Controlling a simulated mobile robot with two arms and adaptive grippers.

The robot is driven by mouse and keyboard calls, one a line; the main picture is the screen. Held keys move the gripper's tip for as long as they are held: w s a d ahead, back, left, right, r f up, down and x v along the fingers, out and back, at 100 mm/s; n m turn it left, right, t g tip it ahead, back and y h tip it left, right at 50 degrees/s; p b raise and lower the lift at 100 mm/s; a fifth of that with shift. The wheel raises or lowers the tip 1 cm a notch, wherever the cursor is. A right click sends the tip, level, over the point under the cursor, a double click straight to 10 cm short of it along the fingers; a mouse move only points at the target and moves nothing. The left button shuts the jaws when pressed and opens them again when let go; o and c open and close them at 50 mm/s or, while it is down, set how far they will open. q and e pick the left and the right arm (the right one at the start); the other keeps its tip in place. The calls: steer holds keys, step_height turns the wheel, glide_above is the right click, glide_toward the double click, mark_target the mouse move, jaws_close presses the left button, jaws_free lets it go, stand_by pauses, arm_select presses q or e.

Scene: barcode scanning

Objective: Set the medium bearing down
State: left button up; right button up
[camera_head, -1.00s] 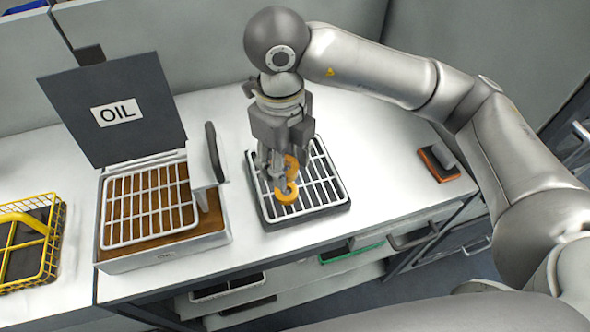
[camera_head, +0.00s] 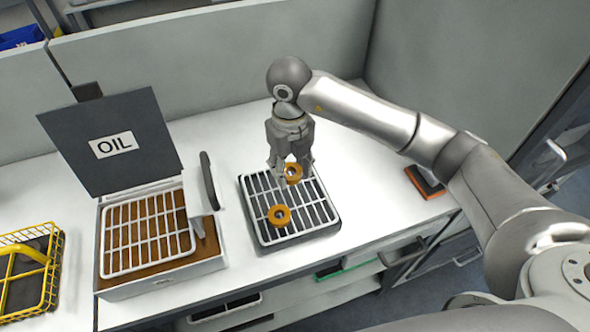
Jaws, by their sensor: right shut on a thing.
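My right gripper (camera_head: 291,177) is shut on an orange ring-shaped bearing (camera_head: 294,173), taken to be the medium bearing. It holds this bearing at the back part of a white wire rack in a dark tray (camera_head: 322,226). I cannot tell whether the held bearing touches the rack. A second orange bearing (camera_head: 279,215) lies flat on the rack, nearer the front and apart from the gripper. My left gripper is not in view.
Left of the rack stands an oil box (camera_head: 160,285) with its OIL lid (camera_head: 113,145) up and a white grid inside. A yellow wire basket (camera_head: 52,270) is at the far left. An orange and black block (camera_head: 426,182) lies at the right. The counter between is clear.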

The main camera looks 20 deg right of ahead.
mark_target(294, 165)
steer(key=shift+w+d+f, duration=0.3)
steer(key=shift+w+f, duration=0.15)
steer(key=shift+f, duration=0.15)
steer(key=shift+w+d+f, duration=0.3)
steer(key=shift+w+f, duration=0.1)
steer(key=shift+f, duration=0.15)
steer(key=f+p, duration=0.2)
steer(key=f, duration=0.1)
steer(key=shift+w+d+f+p, duration=0.2)
steer(key=shift+w+f+p, duration=0.1)
steer(key=shift+p, duration=0.1)
steer(key=shift+f, duration=0.15)
steer(key=shift+f, duration=0.15)
steer(key=o, duration=0.7)
steer(key=shift+f+b, duration=0.1)
steer(key=shift+b, duration=0.2)
steer(key=o, duration=0.5)
